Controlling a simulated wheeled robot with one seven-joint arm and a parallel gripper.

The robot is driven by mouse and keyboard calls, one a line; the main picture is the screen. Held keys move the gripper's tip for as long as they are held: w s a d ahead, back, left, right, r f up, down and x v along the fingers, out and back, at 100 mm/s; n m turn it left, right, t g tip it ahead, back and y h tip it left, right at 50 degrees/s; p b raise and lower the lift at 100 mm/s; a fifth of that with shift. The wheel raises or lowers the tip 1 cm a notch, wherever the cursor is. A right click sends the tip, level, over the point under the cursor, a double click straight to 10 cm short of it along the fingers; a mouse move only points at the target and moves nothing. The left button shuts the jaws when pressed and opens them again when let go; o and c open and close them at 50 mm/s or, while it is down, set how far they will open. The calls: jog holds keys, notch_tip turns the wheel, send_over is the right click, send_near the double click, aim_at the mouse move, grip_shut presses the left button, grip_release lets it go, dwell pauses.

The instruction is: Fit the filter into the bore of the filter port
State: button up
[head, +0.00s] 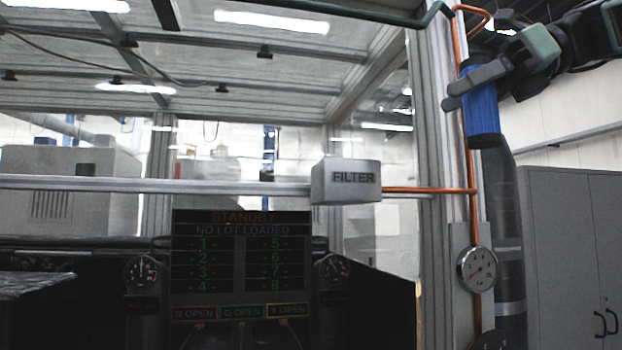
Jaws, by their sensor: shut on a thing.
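The filter (482,108) is a blue cylinder with dark ends, at the upper right of the head view. My gripper (462,94) is shut on it and holds it in the air, slightly tilted from upright. The filter port (346,180) is a grey metal block marked FILTER, left of and lower than the filter. The block sits on a horizontal rail. Its bore does not show from this side. The filter and the block are apart.
An orange pipe (430,189) runs from the block to a vertical pipe beside a metal post (435,150). A round gauge (477,269) sits below the filter. A dark display panel (241,262) stands below the block. A grey cabinet (565,255) is at the right.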

jog(key=shift+s+a+r, duration=0.2)
jog(key=shift+a+r, duration=0.15)
jog(key=shift+a, duration=0.15)
jog(key=shift+s+a+r, duration=0.15)
jog(key=shift+a+r, duration=0.2)
jog(key=shift+a, duration=0.15)
jog(key=w+a+p, duration=0.2)
jog(key=a+p, duration=0.1)
jog(key=a, duration=0.6)
jog(key=w+a+p, duration=0.2)
jog(key=a+p, duration=0.1)
jog(key=a, duration=0.5)
jog(key=shift+d+f, duration=0.15)
jog(key=shift+f, duration=3.5)
jog(key=shift+f+b, duration=0.1)
jog(key=shift+b, duration=0.2)
jog(key=o, duration=1)
jog(key=shift+c, duration=0.2)
